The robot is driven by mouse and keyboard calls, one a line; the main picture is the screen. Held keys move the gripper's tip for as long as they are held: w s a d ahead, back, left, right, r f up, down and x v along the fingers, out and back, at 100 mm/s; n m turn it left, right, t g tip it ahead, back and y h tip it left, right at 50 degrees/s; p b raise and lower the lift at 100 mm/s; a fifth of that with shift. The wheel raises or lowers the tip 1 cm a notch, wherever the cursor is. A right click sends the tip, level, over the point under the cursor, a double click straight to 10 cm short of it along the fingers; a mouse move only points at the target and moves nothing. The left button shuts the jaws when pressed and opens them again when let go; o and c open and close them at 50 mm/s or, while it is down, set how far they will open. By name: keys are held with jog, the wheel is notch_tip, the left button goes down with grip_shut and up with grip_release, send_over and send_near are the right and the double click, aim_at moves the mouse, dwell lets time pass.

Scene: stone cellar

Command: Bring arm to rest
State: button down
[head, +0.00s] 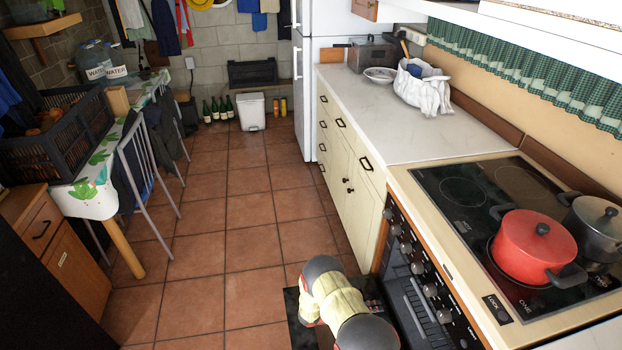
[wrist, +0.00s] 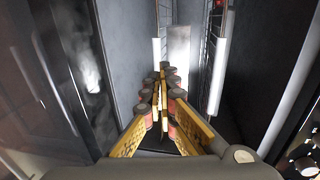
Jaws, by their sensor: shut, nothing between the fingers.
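My gripper (wrist: 164,72) shows in the wrist view with its yellow fingers closed together and nothing between them. It points into a narrow dark space with grey walls (wrist: 122,50) on its left and wire racks (wrist: 221,45) on its right. I cannot tell for sure what this space is. In the head view my arm, with pale yellow wrapping and dark joints, reaches low in front of the stove (head: 423,277). My gripper itself is hidden there.
A red pot (head: 535,245) and a dark pot (head: 595,228) stand on the cooktop. A white counter (head: 400,125) runs behind it. A table with a black crate (head: 55,145) stands left. The tiled floor (head: 235,215) between is clear.

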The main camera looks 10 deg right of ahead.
jog(key=s+a+f+m+g+y, duration=0.1)
jog(key=s+f+m+g+y, duration=0.15)
jog(key=s+m, duration=0.6)
jog(key=s+a+r+m+g+y, duration=0.2)
jog(key=s+a+r+m+g, duration=0.15)
jog(key=r+m, duration=0.2)
jog(key=s+a+r+m+t+y+p, duration=0.15)
jog(key=a+r+m+y, duration=0.35)
jog(key=r, duration=0.6)
jog(key=s+a+r+m+p, duration=0.1)
jog(key=s+a+r+m, duration=0.15)
jog(key=r+m, duration=0.65)
jog(key=s+a+r+m+t+y+p, duration=0.1)
jog(key=a+r+m+y, duration=0.25)
jog(key=r, duration=1.05)
jog(key=s+a+r+m+t+y+p, duration=0.1)
jog(key=s+r+t, duration=0.2)
jog(key=r, duration=0.6)
jog(key=s+a+r+m+t+y+p, duration=0.1)
jog(key=s+r+m+t, duration=0.1)
jog(key=r, duration=0.8)
jog(key=s+a+r+m+t+p, duration=0.1)
jog(key=s+r+t, duration=0.3)
jog(key=r, duration=0.6)
jog(key=shift+s+a+r+y, duration=0.2)
jog(key=shift+s+a+y, duration=0.25)
jog(key=shift+s, duration=0.5)
